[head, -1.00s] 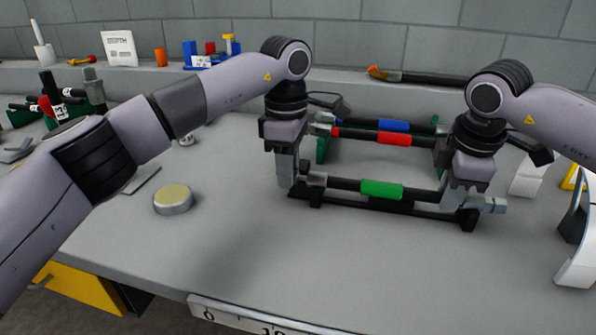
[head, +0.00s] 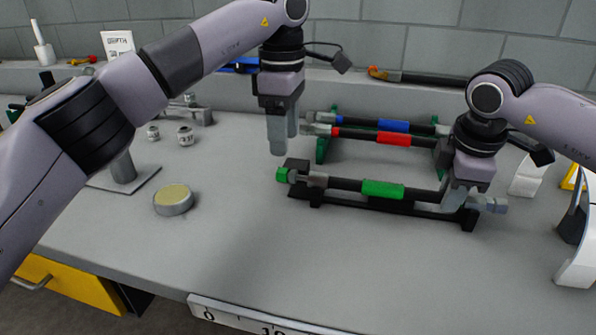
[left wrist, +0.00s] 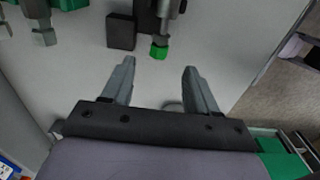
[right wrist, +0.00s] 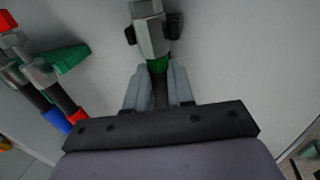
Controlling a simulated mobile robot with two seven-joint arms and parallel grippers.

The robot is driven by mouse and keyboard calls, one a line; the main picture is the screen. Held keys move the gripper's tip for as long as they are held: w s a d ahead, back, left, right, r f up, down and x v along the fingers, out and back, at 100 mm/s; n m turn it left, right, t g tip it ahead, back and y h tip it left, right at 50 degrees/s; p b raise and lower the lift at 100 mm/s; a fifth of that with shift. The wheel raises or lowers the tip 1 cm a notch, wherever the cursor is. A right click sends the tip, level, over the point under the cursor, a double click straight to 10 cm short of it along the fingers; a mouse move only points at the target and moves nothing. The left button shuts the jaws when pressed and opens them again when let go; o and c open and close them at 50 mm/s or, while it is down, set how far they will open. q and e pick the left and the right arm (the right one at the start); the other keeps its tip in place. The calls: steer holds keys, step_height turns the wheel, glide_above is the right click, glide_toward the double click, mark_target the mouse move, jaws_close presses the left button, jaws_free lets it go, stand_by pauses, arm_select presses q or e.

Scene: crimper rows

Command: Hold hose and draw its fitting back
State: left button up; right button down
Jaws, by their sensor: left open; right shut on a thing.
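The hose with the green sleeve (head: 383,189) lies along the black stand at the front. Its left end carries a grey fitting (head: 314,180) with a green tip (head: 283,175). The green tip also shows in the left wrist view (left wrist: 159,52). A grey hex fitting (head: 490,204) is at its right end, also in the right wrist view (right wrist: 150,35). My right gripper (head: 452,200) is shut on the hose just beside that right fitting; its fingers partly hide the hose. My left gripper (head: 284,143) is open and empty, above and behind the left end, apart from it.
Hoses with a blue sleeve (head: 393,126) and a red sleeve (head: 391,138) lie on green supports behind. A round tin (head: 173,199) stands left of the front stand. A brush (head: 420,77) lies on the back ledge. The table in front of the stand is clear.

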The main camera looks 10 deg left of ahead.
arm_select(q)
steer(key=shift+r, duration=2.35)
arm_select(e)
steer(key=c, duration=0.9)
jaws_free()
steer(key=shift+r, duration=0.1)
